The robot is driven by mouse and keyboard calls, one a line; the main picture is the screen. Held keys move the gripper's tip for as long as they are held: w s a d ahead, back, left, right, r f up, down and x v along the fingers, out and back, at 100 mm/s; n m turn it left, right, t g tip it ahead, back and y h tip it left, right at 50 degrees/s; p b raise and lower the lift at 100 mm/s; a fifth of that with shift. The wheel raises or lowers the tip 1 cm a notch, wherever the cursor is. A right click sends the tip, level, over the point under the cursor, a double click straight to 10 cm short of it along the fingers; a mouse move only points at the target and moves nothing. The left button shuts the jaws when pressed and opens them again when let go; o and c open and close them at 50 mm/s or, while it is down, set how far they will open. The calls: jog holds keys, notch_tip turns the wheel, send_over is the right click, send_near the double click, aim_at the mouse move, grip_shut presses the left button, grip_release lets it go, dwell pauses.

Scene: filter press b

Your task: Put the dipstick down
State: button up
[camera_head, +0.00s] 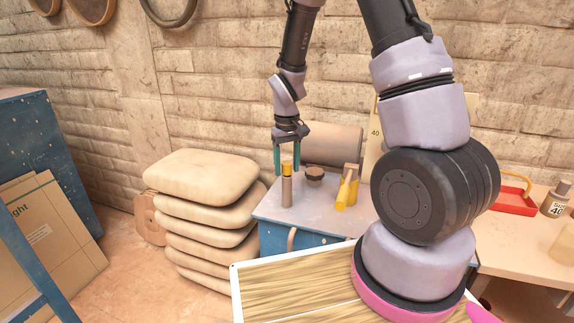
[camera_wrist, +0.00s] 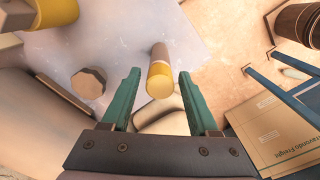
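A slim brown cylinder with a yellow top (camera_head: 287,185), perhaps the dipstick, stands upright near the left edge of a grey-topped blue cabinet (camera_head: 325,222). My gripper (camera_head: 287,168) points down over it, its teal fingers on either side of the yellow top. In the wrist view the cylinder (camera_wrist: 160,78) shows between the spread fingertips, with a gap on each side. My gripper is open and holds nothing.
A small brown pot (camera_head: 314,176) and a yellow tool (camera_head: 345,190) stand close by to the right. A beige roll (camera_head: 332,143) lies behind. Stacked sacks (camera_head: 205,178) rise at the left. A red tray (camera_head: 515,203) is on the right bench.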

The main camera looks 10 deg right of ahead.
jog(key=shift+r, duration=0.1)
jog(key=s+d+r+m+t, duration=0.1)
jog(key=s+r, duration=0.1)
jog(key=r, duration=0.6)
jog(key=s+d+r+m+t+y, duration=0.1)
jog(key=s+r, duration=0.2)
jog(key=r, duration=0.5)
jog(key=s+d+r+m+t, duration=0.1)
jog(key=s+d+r, duration=0.1)
jog(key=r, duration=0.7)
jog(key=s+d+r+m+t, duration=0.1)
jog(key=s+r+t, duration=0.1)
jog(key=s, duration=0.3)
jog(key=s+r+m+t+y, duration=0.1)
jog(key=s+r+m+t, duration=0.1)
jog(key=s+r, duration=0.2)
jog(key=shift+s+d+r, duration=0.35)
jog(key=shift+s+d, duration=0.05)
jog(key=shift+s, duration=0.65)
